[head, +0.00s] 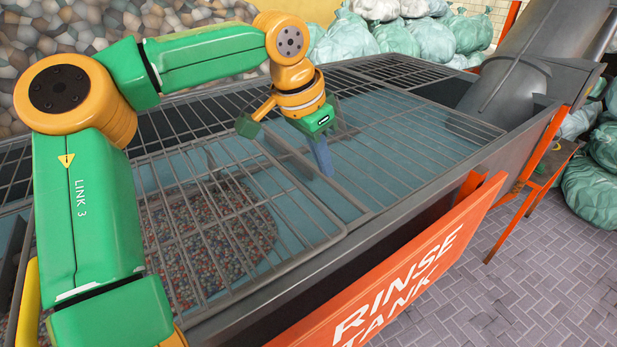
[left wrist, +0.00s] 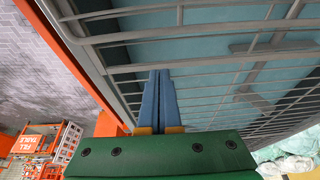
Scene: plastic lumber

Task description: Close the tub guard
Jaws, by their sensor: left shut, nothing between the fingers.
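The tub guard (head: 293,214) is a grey wire grid with a rounded frame, over the left-middle part of the rinse tank (head: 440,207). Whether it lies flat or stands a little raised, I cannot tell. My left gripper (head: 324,170) points down at the guard's right side, with its blue fingers shut and empty. In the left wrist view, the shut fingers (left wrist: 162,74) lie in front of grey bars, with blue-green water behind. I cannot tell whether the fingertips touch a bar. My right gripper is not in view.
Multicoloured granules (head: 205,240) show under the grid. More fixed bars (head: 400,75) cover the tank's far side. A grey metal chute (head: 525,60) rises at the right. An orange "RINSE TANK" board (head: 400,275) runs along the front. Green bags (head: 345,42) stand behind; paved floor (head: 540,270) is clear.

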